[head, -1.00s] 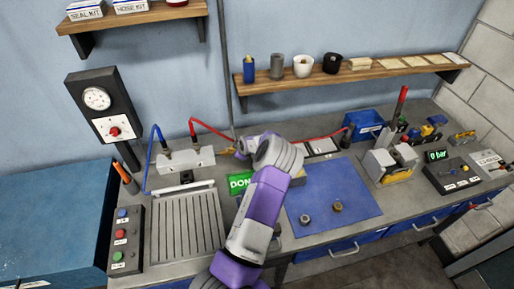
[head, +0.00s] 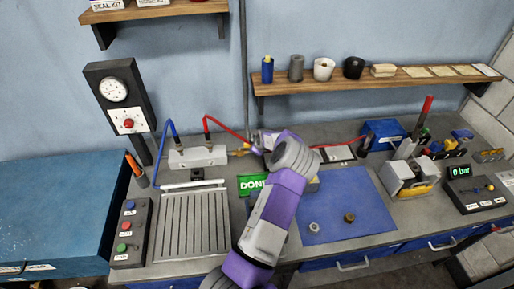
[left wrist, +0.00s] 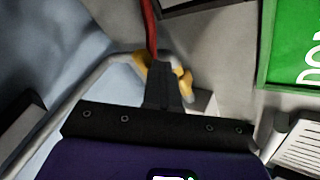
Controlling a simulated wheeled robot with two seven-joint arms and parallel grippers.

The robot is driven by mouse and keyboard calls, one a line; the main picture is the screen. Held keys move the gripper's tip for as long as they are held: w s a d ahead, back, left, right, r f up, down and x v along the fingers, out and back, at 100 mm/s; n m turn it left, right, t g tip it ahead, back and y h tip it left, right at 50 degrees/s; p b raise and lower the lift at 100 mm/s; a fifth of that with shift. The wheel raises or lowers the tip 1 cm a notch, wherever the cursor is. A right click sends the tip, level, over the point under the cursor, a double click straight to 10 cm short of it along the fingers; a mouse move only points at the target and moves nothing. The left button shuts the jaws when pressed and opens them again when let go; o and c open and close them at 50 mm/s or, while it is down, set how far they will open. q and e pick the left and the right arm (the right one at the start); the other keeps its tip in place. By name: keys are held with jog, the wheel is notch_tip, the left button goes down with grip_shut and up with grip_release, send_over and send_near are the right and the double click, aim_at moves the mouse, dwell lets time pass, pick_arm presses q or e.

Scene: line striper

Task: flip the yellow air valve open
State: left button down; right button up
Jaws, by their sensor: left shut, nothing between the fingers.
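The yellow air valve (head: 240,153) sits at the right end of the grey metal block (head: 198,157), where the red hose comes in. Yellow parts of the valve (left wrist: 186,84) also show on both sides of my fingers in the left wrist view. My left gripper (head: 257,146) is shut and empty, with its fingertips at the valve in the head view. In the left wrist view the shut dark fingers (left wrist: 166,75) overlap the valve and hide its middle. I cannot tell whether they touch it, or how its handle is turned. My right gripper is not in view.
A green DONE sign (head: 251,184) stands close to my left gripper. The red hose (head: 228,127) and blue hose (head: 160,148) run above the bench. A gauge panel (head: 121,104) stands at left. A blue mat (head: 345,205) with two small fittings lies right of my arm.

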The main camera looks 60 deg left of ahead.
pick_arm(q)
jog(key=shift+w+r, duration=0.25)
jog(key=shift+s+d+f, duration=0.15)
jog(key=shift+d, duration=0.3)
jog(key=d, duration=0.1)
jog(key=s+d+p, duration=0.1)
jog(key=shift+s+d, duration=0.2)
jog(key=shift+d, duration=0.1)
jog(key=w+v, duration=0.1)
jog(key=v, duration=0.8)
jog(key=shift+w+d+r+p, duration=0.3)
jog(key=shift+w+d+r, duration=0.05)
jog(key=shift+w, duration=0.35)
